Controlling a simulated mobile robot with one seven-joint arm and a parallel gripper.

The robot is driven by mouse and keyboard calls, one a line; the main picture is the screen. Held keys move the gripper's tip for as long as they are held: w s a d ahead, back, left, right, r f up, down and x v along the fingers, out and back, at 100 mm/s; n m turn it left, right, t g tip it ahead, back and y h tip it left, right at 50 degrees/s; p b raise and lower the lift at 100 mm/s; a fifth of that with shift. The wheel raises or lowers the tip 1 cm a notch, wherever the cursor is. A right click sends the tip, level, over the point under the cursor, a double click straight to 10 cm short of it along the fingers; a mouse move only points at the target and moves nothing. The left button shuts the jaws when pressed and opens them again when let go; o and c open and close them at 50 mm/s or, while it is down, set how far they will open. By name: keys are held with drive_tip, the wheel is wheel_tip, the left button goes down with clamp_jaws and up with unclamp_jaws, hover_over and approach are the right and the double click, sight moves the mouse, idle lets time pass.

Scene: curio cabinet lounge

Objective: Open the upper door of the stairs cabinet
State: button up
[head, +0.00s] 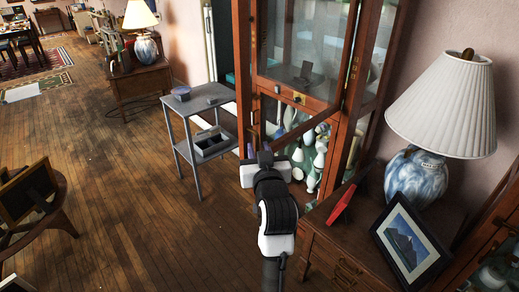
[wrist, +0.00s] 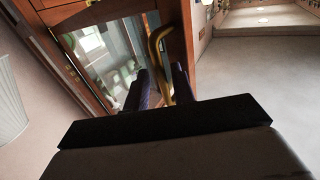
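The stairs cabinet (head: 243,45) is a tall wooden case with glass panes in the middle of the head view. Its upper door (head: 300,98) has a wooden frame, a small knob and brass hinges on the right; I cannot tell if it stands slightly ajar. My gripper (head: 264,152) is in front of the cabinet, below that door's bottom rail. In the wrist view, a curved brass handle (wrist: 155,42) shows between the dark purple fingers of my gripper (wrist: 160,78). The fingers look apart; contact with the handle is not clear.
A grey side table (head: 190,105) with small items stands left of the cabinet. At right, a wooden chest (head: 325,245) bears a lamp (head: 415,175), a picture frame (head: 410,240) and a red object (head: 341,205). The floor at left is mostly clear.

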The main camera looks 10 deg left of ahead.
drive_tip(key=p+v, duration=0.1)
drive_tip(key=v, duration=0.5)
drive_tip(key=shift+s+d+p, duration=0.2)
drive_tip(key=shift+s+p, duration=0.1)
